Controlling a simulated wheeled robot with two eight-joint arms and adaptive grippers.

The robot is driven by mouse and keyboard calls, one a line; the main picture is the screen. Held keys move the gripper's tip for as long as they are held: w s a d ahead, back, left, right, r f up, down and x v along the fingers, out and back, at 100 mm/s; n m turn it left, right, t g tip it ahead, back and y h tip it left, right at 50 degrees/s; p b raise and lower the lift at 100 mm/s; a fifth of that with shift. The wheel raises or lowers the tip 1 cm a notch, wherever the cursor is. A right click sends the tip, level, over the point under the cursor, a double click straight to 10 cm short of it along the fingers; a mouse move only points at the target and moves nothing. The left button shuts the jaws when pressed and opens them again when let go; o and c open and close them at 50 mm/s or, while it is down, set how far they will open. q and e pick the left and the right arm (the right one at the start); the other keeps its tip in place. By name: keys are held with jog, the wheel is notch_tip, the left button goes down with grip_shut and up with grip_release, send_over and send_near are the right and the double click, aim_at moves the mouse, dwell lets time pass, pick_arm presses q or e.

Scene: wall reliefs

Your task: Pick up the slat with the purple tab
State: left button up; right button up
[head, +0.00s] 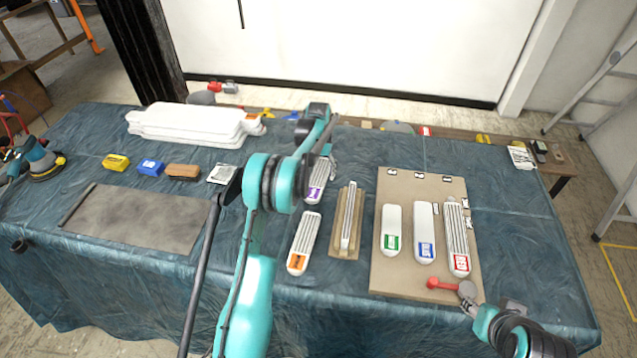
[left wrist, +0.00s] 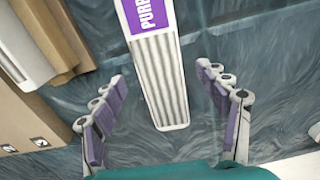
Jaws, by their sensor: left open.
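The slat with the purple tab (head: 317,188) lies on the blue cloth, left of a wooden piece. It is white with grey ribs, and my left gripper partly covers its far end in the head view. My left gripper (head: 326,160) is open above it. In the left wrist view the ribbed slat (left wrist: 163,85) runs between the two spread fingers of the left gripper (left wrist: 161,80), with clear space on each side and its purple label at the top. My right gripper (head: 484,307) is at the lower right by the board; its fingers are unclear.
An orange-tab slat (head: 303,243) lies nearer the front. A ribbed strip sits on a wooden block (head: 336,245) to its right. The brown board (head: 391,282) carries green, blue and red-tab slats. A red-handled tool (head: 441,284) is at its front edge. White slats (head: 190,125) are stacked back left.

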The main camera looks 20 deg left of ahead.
pick_arm(q)
notch_tip(320, 180, down, 2)
jog(key=shift+w+f, duration=0.1)
jog(key=c, duration=1.3)
jog(key=shift+c, duration=0.2)
jog(key=shift+r, duration=0.2)
notch_tip(320, 180, up, 4)
jog(key=shift+r+p, duration=0.2)
jog(key=shift+p, duration=0.65)
jog(key=s+d+r+p, duration=0.2)
jog(key=s+d+r, duration=0.4)
jog(key=d, duration=0.3)
jog(key=shift+s+r+p, duration=0.2)
jog(key=shift+s+p, duration=0.15)
jog(key=shift+s, duration=0.3)
